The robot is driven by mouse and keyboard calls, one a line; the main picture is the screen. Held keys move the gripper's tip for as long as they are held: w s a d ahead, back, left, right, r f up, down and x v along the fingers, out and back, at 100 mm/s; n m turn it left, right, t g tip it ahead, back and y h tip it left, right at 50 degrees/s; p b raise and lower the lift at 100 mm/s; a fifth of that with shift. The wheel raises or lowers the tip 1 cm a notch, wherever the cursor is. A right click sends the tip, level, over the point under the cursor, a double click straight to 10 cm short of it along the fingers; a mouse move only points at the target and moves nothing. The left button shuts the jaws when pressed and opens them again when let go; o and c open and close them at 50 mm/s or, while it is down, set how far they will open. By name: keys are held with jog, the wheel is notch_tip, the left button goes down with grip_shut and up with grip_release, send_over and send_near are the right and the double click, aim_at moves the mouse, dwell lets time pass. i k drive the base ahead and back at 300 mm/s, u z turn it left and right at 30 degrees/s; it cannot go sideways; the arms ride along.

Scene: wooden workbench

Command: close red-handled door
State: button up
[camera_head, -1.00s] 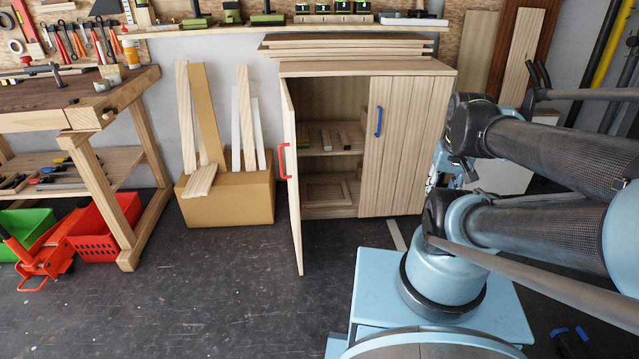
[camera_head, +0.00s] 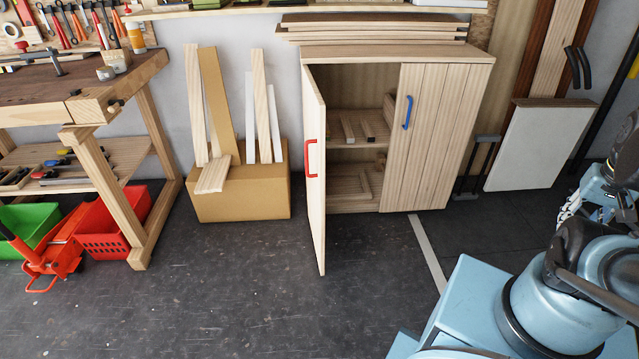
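The wooden cabinet (camera_head: 440,140) stands against the wall at centre right. Its left door (camera_head: 316,190) has the red handle (camera_head: 311,158) and stands wide open, swung out toward me on its left hinge. The right door (camera_head: 445,135) has a blue handle (camera_head: 407,112) and is shut. Shelves with small wooden pieces show inside the open half. Part of my arm is at the right edge, apart from the cabinet.
A cardboard box (camera_head: 240,195) with upright planks stands left of the open door. The workbench (camera_head: 85,105) and a red crate (camera_head: 100,232) are at the left. A white panel (camera_head: 535,148) leans right of the cabinet. The dark floor before the door is clear.

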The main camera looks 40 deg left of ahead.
aim_at(314, 109)
jog(key=k, duration=1.6)
jog(key=u, duration=1.25)
jog(key=i, duration=1)
jog(key=u, duration=0.05)
